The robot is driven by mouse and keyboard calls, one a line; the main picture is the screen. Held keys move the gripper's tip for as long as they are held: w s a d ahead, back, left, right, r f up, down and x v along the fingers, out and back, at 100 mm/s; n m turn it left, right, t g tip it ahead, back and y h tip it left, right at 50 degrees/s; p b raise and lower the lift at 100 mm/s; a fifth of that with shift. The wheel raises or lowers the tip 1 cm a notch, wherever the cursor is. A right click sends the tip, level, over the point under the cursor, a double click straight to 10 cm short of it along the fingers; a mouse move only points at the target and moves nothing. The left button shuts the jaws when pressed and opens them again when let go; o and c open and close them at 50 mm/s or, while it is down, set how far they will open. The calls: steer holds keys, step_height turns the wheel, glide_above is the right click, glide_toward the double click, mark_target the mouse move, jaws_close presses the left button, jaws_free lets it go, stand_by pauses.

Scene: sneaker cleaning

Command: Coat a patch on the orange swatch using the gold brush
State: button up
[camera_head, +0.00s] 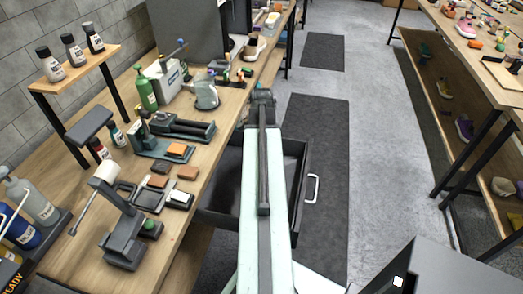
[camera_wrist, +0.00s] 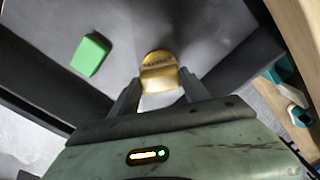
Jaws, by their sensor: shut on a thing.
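In the wrist view my gripper (camera_wrist: 160,88) is shut on a gold, rounded piece with dark lettering, which I take for the gold brush (camera_wrist: 159,67). Its bristles cannot be made out. Below it lies a dark grey surface; whether they touch is unclear. In the head view an orange piece (camera_head: 177,150), possibly the orange swatch, sits on a dark green-grey stand on the left bench. Reddish-brown blocks lie just in front of it. My arm hides the gripper and brush in the head view.
A green block (camera_wrist: 90,54) lies on the dark surface left of my gripper. A dark drawer (camera_head: 305,165) stands open beneath my arm. The wooden bench (camera_head: 60,262) is crowded with bottles, stands and tools. The floor (camera_head: 385,150) to the right is clear.

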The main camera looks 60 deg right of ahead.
step_height(320, 180, up, 7)
steer(key=p, duration=0.7)
